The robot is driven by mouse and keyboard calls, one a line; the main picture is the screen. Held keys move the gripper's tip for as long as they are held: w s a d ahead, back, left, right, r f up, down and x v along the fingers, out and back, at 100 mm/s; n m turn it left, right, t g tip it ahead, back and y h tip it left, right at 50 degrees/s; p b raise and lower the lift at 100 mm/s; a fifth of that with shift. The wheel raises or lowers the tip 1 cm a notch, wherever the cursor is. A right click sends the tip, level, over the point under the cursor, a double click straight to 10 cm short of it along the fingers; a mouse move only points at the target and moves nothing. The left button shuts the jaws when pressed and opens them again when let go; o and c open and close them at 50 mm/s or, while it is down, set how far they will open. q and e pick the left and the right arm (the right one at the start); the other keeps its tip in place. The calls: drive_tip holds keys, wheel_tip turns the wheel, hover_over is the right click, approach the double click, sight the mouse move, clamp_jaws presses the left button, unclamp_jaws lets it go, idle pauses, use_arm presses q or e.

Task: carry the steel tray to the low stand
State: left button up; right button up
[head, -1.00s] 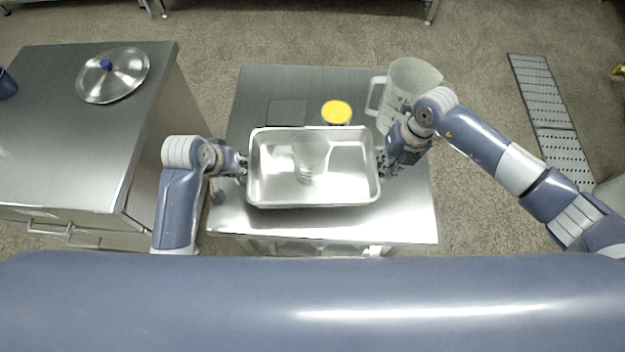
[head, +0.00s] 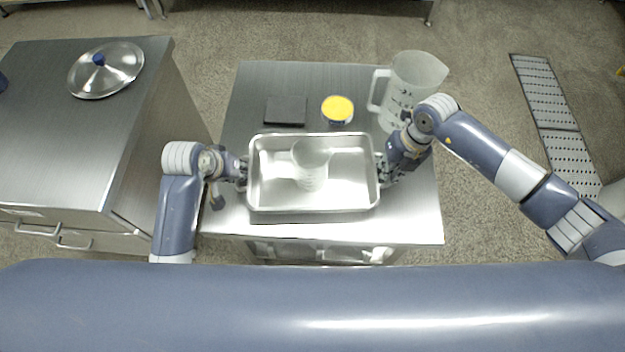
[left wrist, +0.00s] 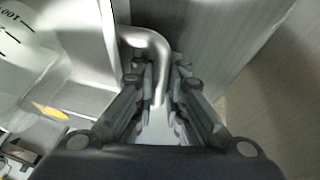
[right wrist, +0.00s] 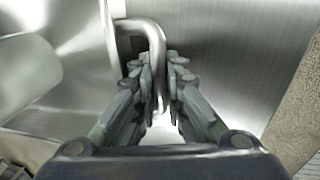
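The steel tray (head: 314,204) is a shallow shiny rectangular pan with a loop handle at each short end. It is level over the front part of a steel-topped table (head: 410,222), with a dark strip along its front edge; I cannot tell how far it is above the top. A clear beaker (head: 311,163) stands inside it. My left gripper (head: 242,172) is closed around the left handle (left wrist: 160,62). My right gripper (head: 384,168) is closed around the right handle (right wrist: 155,50). I cannot identify a low stand for certain in these views.
Behind the tray on the table are a dark square plate (head: 286,110), a yellow-topped jar (head: 337,109) and a large clear jug (head: 413,82). The jug is close to my right wrist. A steel cabinet (head: 70,150) with a lid (head: 106,70) stands at left. A perforated floor strip (head: 555,115) lies at right.

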use_arm(q)
drive_tip(key=o, duration=0.3)
drive_tip(key=shift+a, duration=0.15)
use_arm(e)
drive_tip(key=o, duration=0.3)
drive_tip(key=shift+d, duration=0.15)
use_arm(q)
drive_tip(key=shift+r, duration=0.2)
use_arm(e)
drive_tip(key=shift+r, duration=0.2)
